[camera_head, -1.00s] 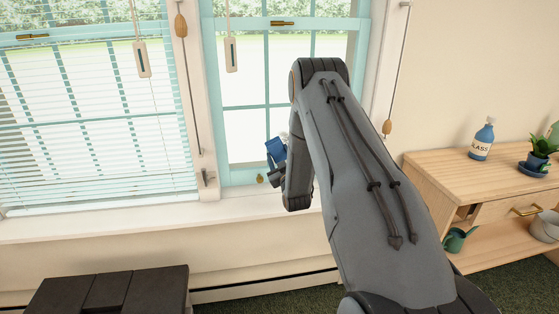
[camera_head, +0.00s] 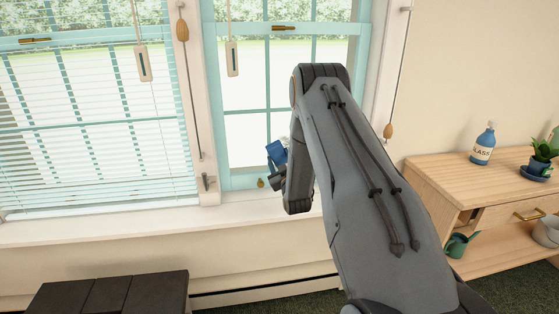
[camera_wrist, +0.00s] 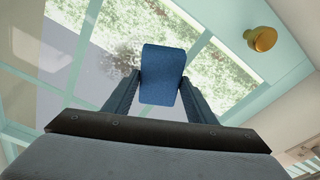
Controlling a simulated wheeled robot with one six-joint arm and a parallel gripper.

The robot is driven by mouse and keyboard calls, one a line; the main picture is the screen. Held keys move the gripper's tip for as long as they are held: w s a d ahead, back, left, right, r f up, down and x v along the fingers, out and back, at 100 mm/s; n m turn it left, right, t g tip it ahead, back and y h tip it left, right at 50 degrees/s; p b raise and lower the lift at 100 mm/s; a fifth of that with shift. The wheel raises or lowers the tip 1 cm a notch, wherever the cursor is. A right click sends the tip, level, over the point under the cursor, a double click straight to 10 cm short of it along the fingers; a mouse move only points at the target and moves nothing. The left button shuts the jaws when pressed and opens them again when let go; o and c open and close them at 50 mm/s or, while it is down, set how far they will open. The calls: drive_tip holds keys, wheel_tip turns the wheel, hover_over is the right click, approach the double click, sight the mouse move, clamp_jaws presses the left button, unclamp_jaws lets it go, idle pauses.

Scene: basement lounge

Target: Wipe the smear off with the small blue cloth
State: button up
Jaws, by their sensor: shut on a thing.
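The small blue cloth (camera_wrist: 163,75) is pinched between the two fingers of my gripper (camera_wrist: 162,88) in the wrist view. In the head view the blue cloth (camera_head: 277,152) shows just left of my arm, in front of the lower part of the right window (camera_head: 247,125). My gripper (camera_head: 276,168) is partly hidden behind my forearm there. A greyish, speckled smear (camera_wrist: 123,60) shows on the glass in the wrist view, just left of the cloth. I cannot tell whether the cloth touches the glass.
A brass knob (camera_wrist: 261,39) sits on the teal window frame, right of the cloth. The white sill (camera_head: 240,207) runs below. A blind (camera_head: 95,130) covers the left window. A wooden cabinet (camera_head: 430,175) at right holds a blue glass-cleaner bottle (camera_head: 483,147) and a potted plant (camera_head: 542,152).

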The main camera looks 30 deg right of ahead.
drive_tip(key=shift+w+d+b, duration=0.2)
drive_tip(key=shift+w+b, duration=0.25)
drive_tip(key=shift+w, duration=0.2)
drive_tip(key=shift+d, duration=0.1)
drive_tip(key=shift+s+d, duration=0.3)
drive_tip(key=shift+d, duration=0.5)
drive_tip(key=shift+s+d, duration=0.3)
drive_tip(key=shift+d, duration=0.5)
drive_tip(key=shift+s+d+r+b, duration=0.1)
drive_tip(key=shift+s+d+b, duration=0.1)
drive_tip(key=shift+d, duration=0.75)
drive_tip(key=shift+s+d+b, duration=0.15)
drive_tip(key=shift+s+d, duration=0.05)
drive_tip(key=shift+d, duration=0.7)
drive_tip(key=d, duration=0.1)
drive_tip(key=s+d, duration=0.1)
drive_tip(key=d, duration=0.1)
drive_tip(key=shift+d+b, duration=0.3)
drive_tip(key=shift+b, duration=0.05)
